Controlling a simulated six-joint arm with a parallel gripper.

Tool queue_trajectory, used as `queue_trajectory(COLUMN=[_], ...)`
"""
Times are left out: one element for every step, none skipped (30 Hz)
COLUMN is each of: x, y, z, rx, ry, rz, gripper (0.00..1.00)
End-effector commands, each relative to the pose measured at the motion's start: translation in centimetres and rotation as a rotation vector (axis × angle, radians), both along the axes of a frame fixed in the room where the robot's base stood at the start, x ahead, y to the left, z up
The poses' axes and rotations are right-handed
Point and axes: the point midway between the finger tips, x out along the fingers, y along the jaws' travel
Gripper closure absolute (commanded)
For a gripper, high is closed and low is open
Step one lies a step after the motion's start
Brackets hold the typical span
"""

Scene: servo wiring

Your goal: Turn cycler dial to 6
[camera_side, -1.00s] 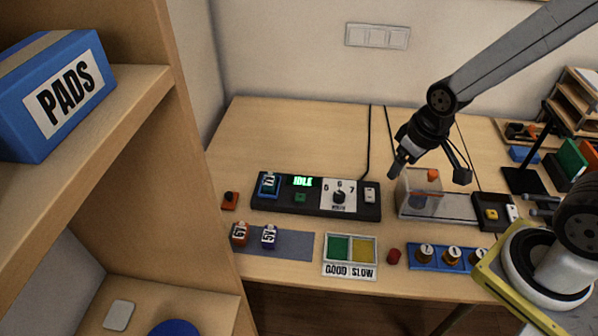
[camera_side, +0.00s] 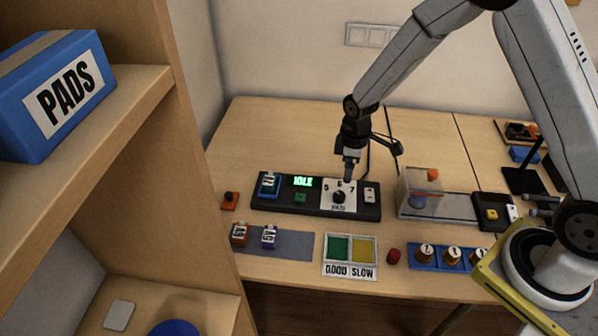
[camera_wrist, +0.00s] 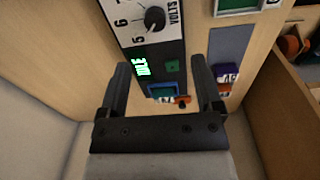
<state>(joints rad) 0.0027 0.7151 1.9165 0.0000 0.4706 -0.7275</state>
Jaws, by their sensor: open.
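The cycler (camera_side: 265,206) is a long black box on the desk with a lit green IDLE display (camera_side: 303,182). Its black dial (camera_side: 338,197) sits on a white panel marked 5, 6, 7 and VOLTS. In the wrist view the dial (camera_wrist: 154,18) is at the top, beyond the fingertips; its exact pointer setting is hard to read. My gripper (camera_side: 348,177) is above and just behind the dial, pointing down, apart from it. In the wrist view my gripper (camera_wrist: 160,72) is open with nothing held between its fingers.
A servo block (camera_side: 268,185) sits in the cycler's left bay; a green button (camera_side: 300,197) and a white switch (camera_side: 369,195) flank the dial. A clear box (camera_side: 419,190) stands to the right. A GOOD/SLOW tray (camera_side: 349,270) and two servos (camera_side: 255,236) lie in front.

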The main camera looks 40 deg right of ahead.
Motion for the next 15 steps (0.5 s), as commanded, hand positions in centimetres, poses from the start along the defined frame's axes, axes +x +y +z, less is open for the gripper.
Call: queue_trajectory(x=[0.4, 0.7, 1.0, 1.1, 1.3, 1.5, 1.6, 1.7, 1.8, 1.8, 1.8, 1.9, 1.9, 1.9, 1.9], y=[0.0, 0.0, 0.0, 0.0, 0.0, 0.0, 0.0, 0.0, 0.0, 0.0, 0.0, 0.0, 0.0, 0.0, 0.0], z=[-1.0, -1.5, -2.0, -2.4, -2.7, -3.1, -3.3, -3.5, -3.7, -3.8, -3.8, -3.9, -3.9, -3.9, -3.9], rx=[-0.001, -0.001, -0.002, -0.002, -0.003, -0.003, -0.003, -0.002, -0.002, -0.003, -0.003, -0.003, -0.003, -0.003, -0.003], ry=[0.012, 0.017, 0.022, 0.026, 0.029, 0.032, 0.034, 0.036, 0.037, 0.039, 0.039, 0.039, 0.040, 0.040, 0.040], rz=[0.030, 0.049, 0.071, 0.085, 0.099, 0.114, 0.123, 0.131, 0.139, 0.143, 0.146, 0.149, 0.150, 0.150, 0.150], gripper=[0.16, 0.16, 0.16, 0.16, 0.16, 0.16, 0.16, 0.16, 0.16, 0.16, 0.16, 0.16, 0.16, 0.16, 0.16])
